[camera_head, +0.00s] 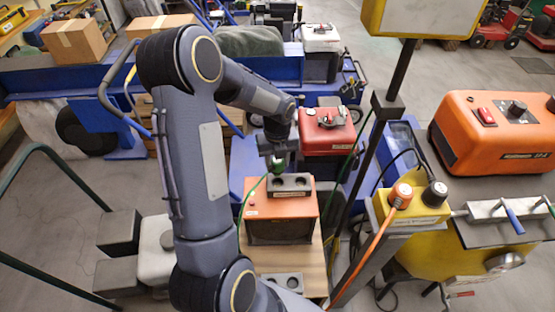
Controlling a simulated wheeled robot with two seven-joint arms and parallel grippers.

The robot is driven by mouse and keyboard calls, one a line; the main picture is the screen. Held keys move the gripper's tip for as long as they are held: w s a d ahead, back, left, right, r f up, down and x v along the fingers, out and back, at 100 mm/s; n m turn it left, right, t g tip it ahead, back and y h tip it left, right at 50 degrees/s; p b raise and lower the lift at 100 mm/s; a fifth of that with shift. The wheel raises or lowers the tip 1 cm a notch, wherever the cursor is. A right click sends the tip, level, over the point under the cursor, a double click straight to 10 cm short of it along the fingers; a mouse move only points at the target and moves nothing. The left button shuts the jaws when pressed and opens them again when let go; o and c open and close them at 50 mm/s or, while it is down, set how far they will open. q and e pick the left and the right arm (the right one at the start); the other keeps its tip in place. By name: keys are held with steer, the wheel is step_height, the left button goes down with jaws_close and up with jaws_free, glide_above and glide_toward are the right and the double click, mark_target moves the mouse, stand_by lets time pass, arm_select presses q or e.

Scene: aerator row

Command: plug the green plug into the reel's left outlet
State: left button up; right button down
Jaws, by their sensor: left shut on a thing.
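My left gripper (278,156) points down and is shut on the green plug (277,166), mostly hidden by the fingers. A green cable (247,198) runs from the plug down to the left. Directly below is a grey two-socket block (291,188) on an orange box (282,207). The plug is at the block's left socket; I cannot tell whether it is above it or partly in. The right socket is empty. I cannot tell which unit is the reel. My right gripper is not in view.
Another grey two-hole block (290,280) lies on the wooden surface (312,265) in front. A yellow box (418,208) at right carries an orange plug (400,194) and a black one (435,194). A dark post (385,115) stands right of the orange box. A red-topped unit (327,132) stands behind.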

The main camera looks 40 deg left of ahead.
mark_target(277, 175)
arm_select(q)
step_height(277, 175, down, 2)
steer(key=shift+f+b, duration=0.25)
steer(key=shift+b, duration=0.6)
steer(key=shift+p, duration=0.3)
steer(key=shift+f+b, duration=1.55)
steer(key=shift+f, duration=0.65)
steer(key=o, duration=1.1)
steer(key=shift+r+p, duration=0.35)
steer(key=shift+r, duration=3.6)
